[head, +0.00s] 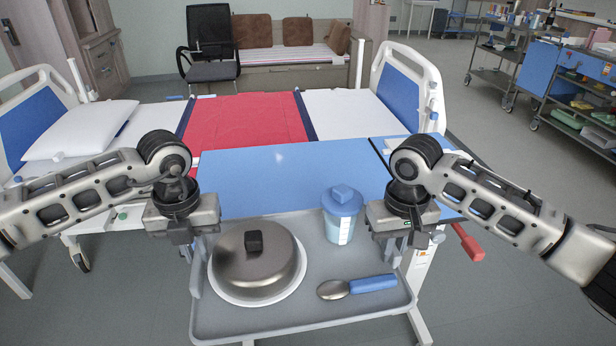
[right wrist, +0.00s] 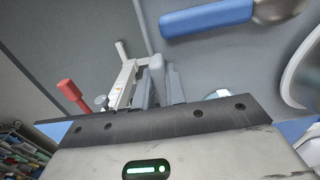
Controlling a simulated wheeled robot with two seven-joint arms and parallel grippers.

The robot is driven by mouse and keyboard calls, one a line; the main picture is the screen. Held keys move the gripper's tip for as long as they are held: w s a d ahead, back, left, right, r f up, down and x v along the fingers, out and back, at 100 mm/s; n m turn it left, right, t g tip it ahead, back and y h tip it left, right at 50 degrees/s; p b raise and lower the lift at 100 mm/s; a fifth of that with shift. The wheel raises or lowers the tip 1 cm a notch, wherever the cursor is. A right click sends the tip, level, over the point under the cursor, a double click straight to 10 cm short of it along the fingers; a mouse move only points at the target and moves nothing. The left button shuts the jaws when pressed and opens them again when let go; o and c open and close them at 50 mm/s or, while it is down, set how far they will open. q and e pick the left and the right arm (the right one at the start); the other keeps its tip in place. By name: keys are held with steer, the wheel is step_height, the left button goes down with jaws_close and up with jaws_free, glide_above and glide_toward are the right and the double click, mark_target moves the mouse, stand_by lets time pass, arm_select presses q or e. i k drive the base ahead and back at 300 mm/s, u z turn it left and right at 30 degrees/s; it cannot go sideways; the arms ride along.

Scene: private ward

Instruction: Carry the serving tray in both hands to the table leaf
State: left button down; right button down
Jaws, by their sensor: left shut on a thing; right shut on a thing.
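The grey serving tray (head: 300,315) is in front of me, level, with its far edge at the near edge of the blue table leaf (head: 275,175) in the picture. I cannot tell its height above the leaf. On it are a plate with a metal dome cover (head: 258,272), a blue-lidded cup (head: 342,216) and a spoon with a blue handle (head: 372,284). My left gripper (head: 188,244) is shut on the tray's left side and my right gripper (head: 393,240) on its right side. The fingertips are mostly hidden. The right wrist view shows the tray (right wrist: 215,60) and spoon handle (right wrist: 208,17).
A bed with a red cover (head: 245,120) lies behind the leaf. A red handle (head: 468,243) sticks out right of the tray and also shows in the right wrist view (right wrist: 74,96). Carts (head: 575,80) stand at the far right. The visible leaf surface is clear.

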mark_target(295, 185)
steer(key=i, duration=0.95)
